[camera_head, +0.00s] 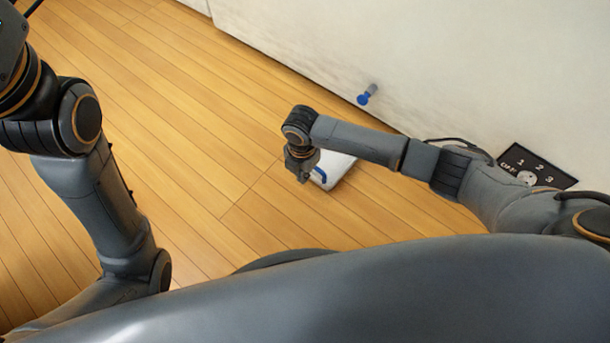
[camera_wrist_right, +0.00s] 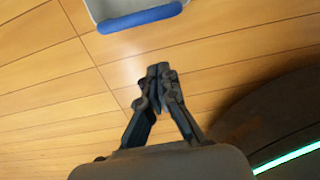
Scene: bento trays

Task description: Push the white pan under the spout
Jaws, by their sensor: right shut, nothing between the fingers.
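The white pan (camera_head: 338,164) sits on the wooden floor, partly hidden behind my right forearm and wrist. It has a blue handle (camera_head: 320,174). In the right wrist view the pan (camera_wrist_right: 105,8) shows at the top edge, its blue handle (camera_wrist_right: 140,18) facing my gripper. The blue spout (camera_head: 366,95) sticks out of the pale wall, farther back and to the right of the pan. My right gripper (camera_head: 304,176) is at the near left side of the pan. In the right wrist view it (camera_wrist_right: 158,72) is shut and empty, apart from the handle. My left gripper is out of view.
A black dial panel (camera_head: 537,166) marked OFF, 1, 2, 3 is on the wall at the right, beyond my right arm. The pale wall (camera_head: 450,60) bounds the floor at the back. The wooden floor (camera_head: 180,120) left of the pan is clear.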

